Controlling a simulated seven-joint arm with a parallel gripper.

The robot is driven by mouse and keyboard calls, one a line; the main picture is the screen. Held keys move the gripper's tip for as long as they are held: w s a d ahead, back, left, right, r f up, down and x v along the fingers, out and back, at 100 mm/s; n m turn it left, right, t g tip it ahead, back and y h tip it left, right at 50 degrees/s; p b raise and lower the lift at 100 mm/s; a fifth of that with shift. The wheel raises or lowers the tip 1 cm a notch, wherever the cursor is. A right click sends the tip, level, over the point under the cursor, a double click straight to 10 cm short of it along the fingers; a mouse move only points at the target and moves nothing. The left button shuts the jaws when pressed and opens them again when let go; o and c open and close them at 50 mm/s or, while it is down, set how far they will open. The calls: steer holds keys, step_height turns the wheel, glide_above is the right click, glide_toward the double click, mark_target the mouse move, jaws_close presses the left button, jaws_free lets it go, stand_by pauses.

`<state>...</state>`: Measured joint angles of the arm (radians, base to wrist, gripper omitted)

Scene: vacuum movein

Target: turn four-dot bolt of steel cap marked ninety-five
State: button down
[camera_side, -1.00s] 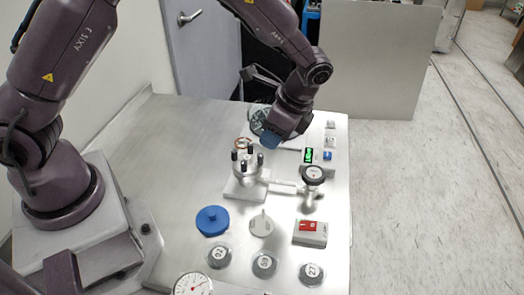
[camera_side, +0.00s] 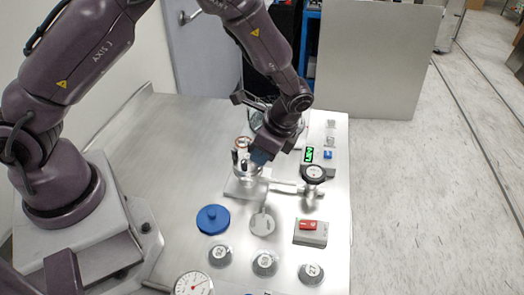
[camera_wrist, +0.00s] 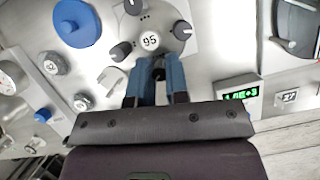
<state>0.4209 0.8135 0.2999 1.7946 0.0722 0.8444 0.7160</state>
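The steel cap marked 95 (camera_wrist: 150,41) shows in the wrist view with black-headed bolts around its rim. One bolt is at the top (camera_wrist: 133,7), one at the left (camera_wrist: 121,51) and one at the right (camera_wrist: 182,30). The fourth bolt (camera_wrist: 158,68) lies between the blue fingers of my gripper (camera_wrist: 160,64). The fingers are apart on either side of it; I cannot tell whether they touch it.
A blue knob (camera_side: 213,219), a grey knob (camera_side: 262,221), round numbered knobs (camera_side: 264,262) and a red switch box (camera_side: 309,231) stand in front. A black-topped valve (camera_side: 313,174) and a box with a green display (camera_side: 309,155) are at the right.

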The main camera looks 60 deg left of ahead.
steer(key=n+g+h, duration=0.1)
steer(key=n, duration=0.3)
steer(key=c, duration=1.4)
jaws_free()
steer(key=v, duration=1.3)
steer(key=shift+w, duration=0.15)
steer(key=shift+a, duration=0.1)
